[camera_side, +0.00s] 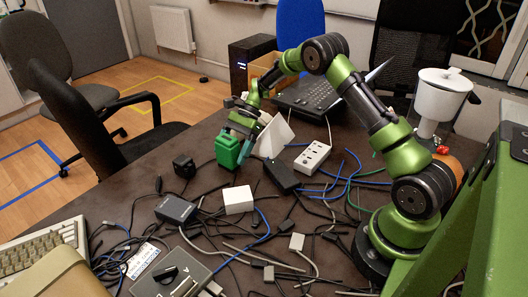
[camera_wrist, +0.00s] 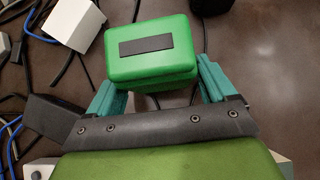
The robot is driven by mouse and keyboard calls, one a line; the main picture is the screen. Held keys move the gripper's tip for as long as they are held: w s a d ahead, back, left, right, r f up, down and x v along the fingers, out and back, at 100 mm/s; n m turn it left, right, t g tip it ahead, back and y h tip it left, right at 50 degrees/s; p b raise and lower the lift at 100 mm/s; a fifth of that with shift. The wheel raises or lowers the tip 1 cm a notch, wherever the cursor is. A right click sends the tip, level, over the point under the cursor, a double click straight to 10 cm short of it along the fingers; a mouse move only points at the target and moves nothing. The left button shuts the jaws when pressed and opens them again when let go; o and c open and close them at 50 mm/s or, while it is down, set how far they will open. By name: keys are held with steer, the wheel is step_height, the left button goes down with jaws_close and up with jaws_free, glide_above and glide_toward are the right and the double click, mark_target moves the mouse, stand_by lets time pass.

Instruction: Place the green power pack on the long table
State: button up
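The green power pack (camera_side: 228,151) is a small bright green block with a dark label strip, near the far left part of the long table (camera_side: 130,205). In the side view it appears to stand on the brown tabletop. My gripper (camera_side: 240,140) reaches down to it from behind. In the wrist view the power pack (camera_wrist: 152,50) sits at the mouth of my gripper (camera_wrist: 160,88), between the teal fingers. The fingers are spread about as wide as the pack, and I see no firm grip. Contact at the finger sides is hard to tell.
A black block (camera_side: 184,166) stands left of the pack, and a white box (camera_side: 238,200) is nearer the camera. A power strip (camera_side: 312,156), a black adapter (camera_side: 281,175) and many tangled cables cover the table's middle. Bare tabletop shows towards the left edge.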

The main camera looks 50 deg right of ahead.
steer(key=shift+o, duration=1)
steer(key=shift+r, duration=0.2)
steer(key=v, duration=1.1)
steer(key=s+a+r+n+h, duration=0.2)
steer(key=s+a+r, duration=0.1)
steer(key=r, duration=0.4)
steer(key=s+a+r+n+t+h, duration=0.2)
steer(key=s+a+r+n, duration=0.2)
steer(key=s+a+r, duration=0.25)
steer(key=s+a+n+t+h, duration=0.1)
steer(key=s+n, duration=0.3)
steer(key=s, duration=0.4)
steer(key=s+a+n+t+h, duration=0.2)
steer(key=s+a+n+t, duration=0.2)
steer(key=s, duration=0.4)
steer(key=shift+r, duration=0.2)
